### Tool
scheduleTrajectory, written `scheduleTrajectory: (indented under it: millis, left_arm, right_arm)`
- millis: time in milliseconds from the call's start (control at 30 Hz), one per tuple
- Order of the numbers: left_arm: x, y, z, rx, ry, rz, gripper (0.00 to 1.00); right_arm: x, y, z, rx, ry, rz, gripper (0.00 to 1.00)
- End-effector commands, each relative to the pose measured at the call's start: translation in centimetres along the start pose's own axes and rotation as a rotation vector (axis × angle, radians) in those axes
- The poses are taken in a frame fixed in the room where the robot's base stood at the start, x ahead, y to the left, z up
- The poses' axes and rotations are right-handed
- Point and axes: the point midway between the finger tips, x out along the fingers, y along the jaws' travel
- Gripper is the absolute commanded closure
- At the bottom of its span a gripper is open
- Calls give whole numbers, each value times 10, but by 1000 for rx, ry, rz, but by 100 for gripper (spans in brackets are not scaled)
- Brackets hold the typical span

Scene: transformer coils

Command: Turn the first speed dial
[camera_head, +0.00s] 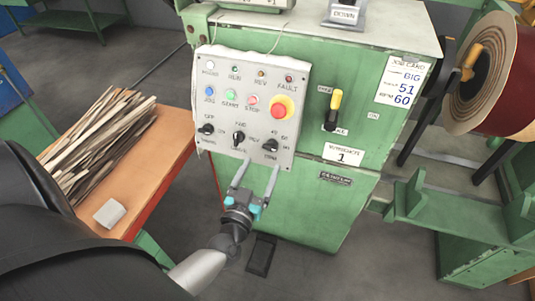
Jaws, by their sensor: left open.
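A light grey control panel (228,119) is on the front of a green machine (330,205). Three black dials sit along its lower part: a left dial (206,128), a middle dial (239,138) and a right dial (270,145). Their small labels are mostly too blurred to read, so I cannot tell which is the first speed dial. My left gripper (256,180) is open and empty, just below the panel's lower edge, under the middle and right dials. Its fingers point up toward them. My right gripper is not in view.
A red stop button (281,107) on a yellow base and several small coloured buttons sit above the dials. A yellow-handled lever (334,108) is to the right. A bench (150,195) with wooden strips (95,145) stands left. A large coil (490,75) is at right.

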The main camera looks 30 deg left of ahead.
Motion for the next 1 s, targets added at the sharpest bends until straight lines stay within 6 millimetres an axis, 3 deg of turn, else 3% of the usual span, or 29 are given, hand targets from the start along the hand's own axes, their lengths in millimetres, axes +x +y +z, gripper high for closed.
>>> scheduleTrajectory:
  millis: [100, 333, 767, 1000]
  left_arm:
    - [22, 0, 0, -1, 3, 0, 18]
    - [49, 0, 0, 0, 1, 1, 18]
    - [57, 0, 0, 0, -1, 1, 18]
    - [57, 0, 0, 0, 0, 1, 42]
  right_arm:
    - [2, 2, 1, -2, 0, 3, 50]
    - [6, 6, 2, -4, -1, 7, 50]
    - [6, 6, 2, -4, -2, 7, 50]
    - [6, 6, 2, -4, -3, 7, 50]
